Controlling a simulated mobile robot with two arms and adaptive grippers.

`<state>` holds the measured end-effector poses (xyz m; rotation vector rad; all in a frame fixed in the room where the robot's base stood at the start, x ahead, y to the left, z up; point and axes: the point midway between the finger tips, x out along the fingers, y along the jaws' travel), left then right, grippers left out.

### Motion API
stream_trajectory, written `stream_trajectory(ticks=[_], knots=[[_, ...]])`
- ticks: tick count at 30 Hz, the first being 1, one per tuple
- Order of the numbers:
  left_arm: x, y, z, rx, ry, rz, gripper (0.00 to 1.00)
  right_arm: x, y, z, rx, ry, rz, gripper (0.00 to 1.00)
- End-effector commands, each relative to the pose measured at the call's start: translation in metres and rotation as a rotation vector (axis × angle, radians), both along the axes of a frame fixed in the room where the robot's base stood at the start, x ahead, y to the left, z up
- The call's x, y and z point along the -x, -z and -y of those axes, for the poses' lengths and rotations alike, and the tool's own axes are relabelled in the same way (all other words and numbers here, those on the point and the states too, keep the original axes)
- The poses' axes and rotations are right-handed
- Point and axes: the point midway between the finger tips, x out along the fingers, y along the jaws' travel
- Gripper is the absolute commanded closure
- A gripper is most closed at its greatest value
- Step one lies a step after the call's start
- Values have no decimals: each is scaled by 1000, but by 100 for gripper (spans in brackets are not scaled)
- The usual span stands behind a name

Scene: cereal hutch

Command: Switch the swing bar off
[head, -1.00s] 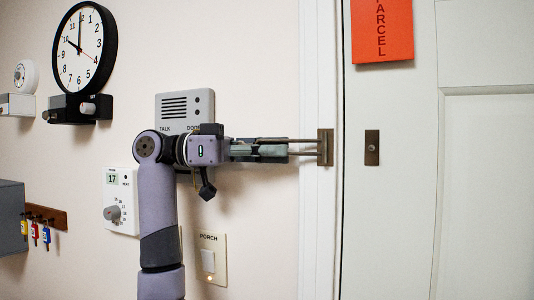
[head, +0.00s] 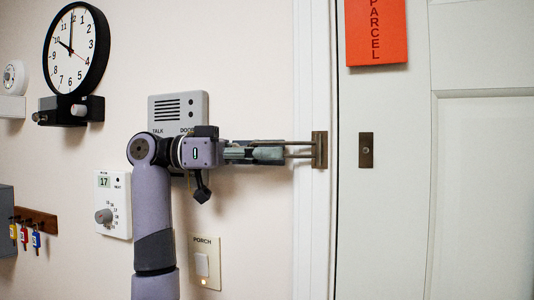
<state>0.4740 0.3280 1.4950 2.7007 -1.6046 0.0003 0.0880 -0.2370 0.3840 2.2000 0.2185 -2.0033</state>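The brass swing bar (head: 302,143) is mounted by a bronze plate on the white door frame. Its two parallel rods point left, away from the door, and pass behind or between my fingers. The bronze catch plate (head: 366,150) with a small knob is on the door, and no bar lies across it. My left gripper (head: 270,154) reaches in from the left at the rods' left end, overlapping them in the picture. The bar's left end is hidden by the fingers. I cannot tell whether they are closed on it or touch it. My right gripper is out of view.
The white door (head: 480,190) appears closed, with an orange parcel sign (head: 376,32) on it. Behind and below my arm are an intercom (head: 178,108), a thermostat (head: 113,205) and a porch switch (head: 205,263). A clock (head: 76,48) and key hooks (head: 40,220) are further left.

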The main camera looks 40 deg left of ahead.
Motion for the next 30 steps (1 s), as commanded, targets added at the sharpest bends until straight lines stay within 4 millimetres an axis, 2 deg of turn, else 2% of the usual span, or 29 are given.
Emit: stream_trajectory(ticks=[5, 8, 21, 25, 30], knots=[[2, 0, -4, 0, -1, -1, 73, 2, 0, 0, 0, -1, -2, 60], [7, 0, -15, 0, -2, -1, 73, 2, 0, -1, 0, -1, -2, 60], [49, 0, -91, 1, -2, 0, 73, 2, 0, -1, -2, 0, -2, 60], [55, 0, -102, 0, -1, 0, 73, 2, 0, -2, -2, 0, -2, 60], [57, 0, -106, 1, 0, 0, 73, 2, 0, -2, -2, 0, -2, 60]])
